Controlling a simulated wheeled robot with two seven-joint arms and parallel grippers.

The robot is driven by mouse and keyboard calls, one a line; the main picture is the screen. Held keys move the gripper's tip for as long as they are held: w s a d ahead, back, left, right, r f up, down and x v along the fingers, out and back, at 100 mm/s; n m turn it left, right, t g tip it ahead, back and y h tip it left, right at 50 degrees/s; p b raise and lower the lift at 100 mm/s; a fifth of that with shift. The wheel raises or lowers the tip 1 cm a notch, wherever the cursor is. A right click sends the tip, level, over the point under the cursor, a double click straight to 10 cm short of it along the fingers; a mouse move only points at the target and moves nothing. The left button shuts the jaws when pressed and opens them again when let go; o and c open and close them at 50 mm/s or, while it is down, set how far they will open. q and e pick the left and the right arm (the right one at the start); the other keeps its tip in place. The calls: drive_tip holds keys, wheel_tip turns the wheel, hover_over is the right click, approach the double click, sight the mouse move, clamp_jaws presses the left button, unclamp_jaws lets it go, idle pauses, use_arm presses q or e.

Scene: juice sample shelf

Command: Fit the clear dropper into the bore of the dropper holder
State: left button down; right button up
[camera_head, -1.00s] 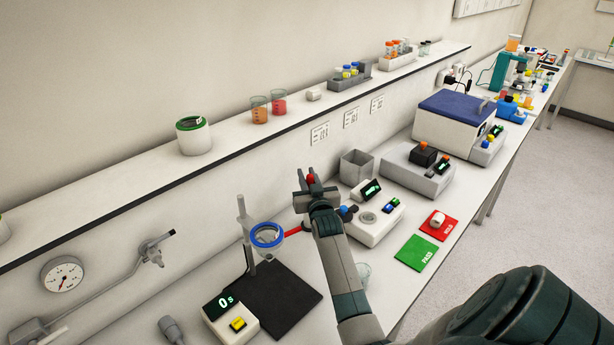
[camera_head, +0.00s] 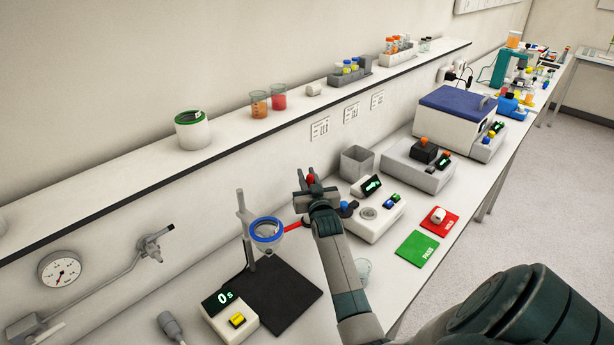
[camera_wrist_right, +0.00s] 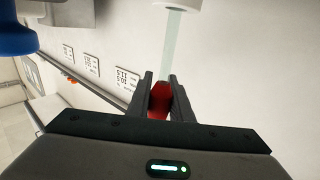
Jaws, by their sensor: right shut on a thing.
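My right gripper (camera_head: 306,180) is raised in front of the wall, above the bench. It is shut on the red bulb (camera_head: 311,180) of the clear dropper. In the right wrist view the red bulb (camera_wrist_right: 159,98) sits between the two fingers (camera_wrist_right: 160,82). The dropper's clear tube (camera_wrist_right: 173,45) runs up from the bulb, and its far end meets or passes behind a white round part (camera_wrist_right: 180,5). That part is cut off by the frame, so I cannot tell if it is the dropper holder or whether the tube is inside it. My left gripper is out of view.
A stand with a blue ring (camera_head: 267,231) and red arm rises left of my right arm, by a black mat (camera_head: 275,295). A timer (camera_head: 231,316) is in front. A white instrument (camera_head: 375,218) and green pad (camera_head: 416,250) lie right. The shelf (camera_head: 235,125) runs behind.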

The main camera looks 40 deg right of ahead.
drive_tip(key=shift+f+b, duration=1.2)
drive_tip(key=shift+f, duration=0.85)
idle(1.1)
drive_tip(key=o, duration=0.8)
drive_tip(key=shift+r, duration=0.1)
drive_tip(key=shift+s, duration=0.1)
drive_tip(key=shift+b+v, duration=0.3)
drive_tip(key=shift+v, duration=0.6)
drive_tip(key=b+v, duration=0.4)
drive_tip(key=v, duration=1.1)
drive_tip(key=shift+s+a, duration=0.15)
drive_tip(key=shift+s, duration=0.05)
